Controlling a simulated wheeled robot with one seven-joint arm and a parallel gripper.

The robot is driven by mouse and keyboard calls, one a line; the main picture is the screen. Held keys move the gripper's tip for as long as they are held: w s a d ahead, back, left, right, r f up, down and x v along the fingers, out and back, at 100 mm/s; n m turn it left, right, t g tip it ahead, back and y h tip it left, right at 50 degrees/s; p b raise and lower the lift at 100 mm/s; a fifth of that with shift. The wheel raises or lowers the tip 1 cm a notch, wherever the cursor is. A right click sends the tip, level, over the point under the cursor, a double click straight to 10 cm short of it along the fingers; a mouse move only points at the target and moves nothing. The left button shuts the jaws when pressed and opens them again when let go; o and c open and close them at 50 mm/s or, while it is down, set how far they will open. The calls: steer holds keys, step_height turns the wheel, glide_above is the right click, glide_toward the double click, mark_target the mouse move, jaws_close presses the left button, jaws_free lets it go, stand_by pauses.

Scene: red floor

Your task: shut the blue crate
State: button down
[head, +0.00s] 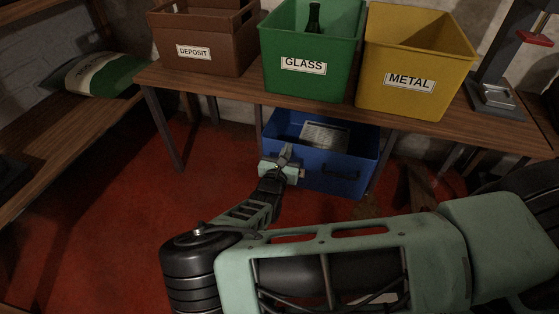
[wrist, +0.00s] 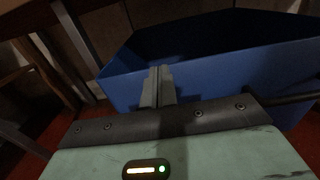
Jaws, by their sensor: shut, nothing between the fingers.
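The blue crate (head: 335,184) is below the wooden table and looks like an open drawer, with a dark handle (head: 341,174) on its front. A grey item (head: 325,135) shows inside it in the head view. My gripper (head: 287,151) is shut and empty at the left part of the crate's front rim. In the wrist view the closed fingers (wrist: 158,84) overlap the blue crate (wrist: 215,78) at its front wall. I cannot tell whether they touch it. The crate's inside is dark in the wrist view.
On the wooden table (head: 240,90) above stand a brown deposit box (head: 205,65), a green glass bin (head: 305,85) with a bottle (head: 314,18), and a yellow metal bin (head: 410,100). Table legs (head: 163,128) flank the crate. Red floor (head: 110,190) is clear at left.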

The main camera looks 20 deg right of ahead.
steer(key=shift+p+x, duration=0.5)
steer(key=shift+x, duration=2.1)
